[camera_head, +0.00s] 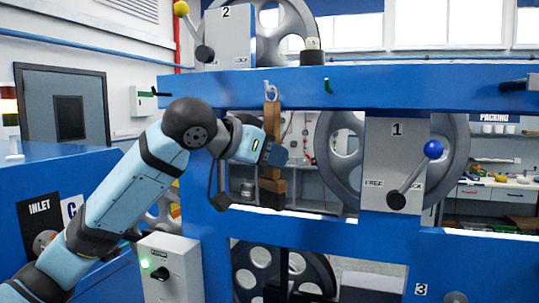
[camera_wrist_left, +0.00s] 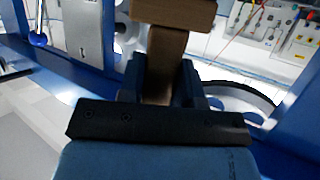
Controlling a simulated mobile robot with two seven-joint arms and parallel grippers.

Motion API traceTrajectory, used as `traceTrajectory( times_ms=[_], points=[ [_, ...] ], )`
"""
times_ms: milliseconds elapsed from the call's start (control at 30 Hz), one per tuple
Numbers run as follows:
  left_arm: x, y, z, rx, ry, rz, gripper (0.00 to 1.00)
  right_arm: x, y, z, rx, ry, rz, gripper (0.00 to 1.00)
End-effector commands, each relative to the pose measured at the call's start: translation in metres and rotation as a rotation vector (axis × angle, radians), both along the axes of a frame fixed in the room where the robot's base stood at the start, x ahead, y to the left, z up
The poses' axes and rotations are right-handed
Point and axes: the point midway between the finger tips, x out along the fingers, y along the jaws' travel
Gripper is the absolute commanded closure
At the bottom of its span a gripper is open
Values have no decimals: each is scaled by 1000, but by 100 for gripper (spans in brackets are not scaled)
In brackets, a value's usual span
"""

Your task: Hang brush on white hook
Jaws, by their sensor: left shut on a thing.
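The brush (camera_head: 272,117) is brown and upright, with its handle up and a wider block (camera_head: 272,186) with a dark part low down. The white hook (camera_head: 271,90) is on the front of the upper blue beam. The handle's top end is right at the hook's lower part in the picture; I cannot tell whether they touch or whether the brush is on it. My left gripper (camera_head: 274,153) is shut on the brush around its middle. In the left wrist view, the brush (camera_wrist_left: 163,50) stands between the fingers (camera_wrist_left: 163,82). My right gripper is not in view.
The blue beam (camera_head: 420,88) also carries a green hook (camera_head: 327,86) to the right of the white one and a dark peg (camera_head: 161,92) at far left. Levers with a blue knob (camera_head: 433,149) and a yellow knob (camera_head: 181,8) stick out. A control box (camera_head: 165,268) stands below my arm.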

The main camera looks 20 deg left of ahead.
Motion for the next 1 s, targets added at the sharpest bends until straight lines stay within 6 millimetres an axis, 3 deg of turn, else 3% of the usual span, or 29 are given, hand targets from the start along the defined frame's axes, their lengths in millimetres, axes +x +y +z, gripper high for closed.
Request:
traceTrajectory(
  times_ms=[100,133,233,267,667,1000],
  points=[
    [0,0,0,0,0,0,93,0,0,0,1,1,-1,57],
    [0,0,0,0,0,0,64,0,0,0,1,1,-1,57],
    [0,0,0,0,0,0,41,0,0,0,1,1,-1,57],
    [0,0,0,0,0,0,39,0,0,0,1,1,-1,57],
    [-8,6,4,-1,-2,0,39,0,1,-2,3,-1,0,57],
    [-66,42,31,0,-5,1,39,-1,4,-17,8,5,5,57]
  ],
)
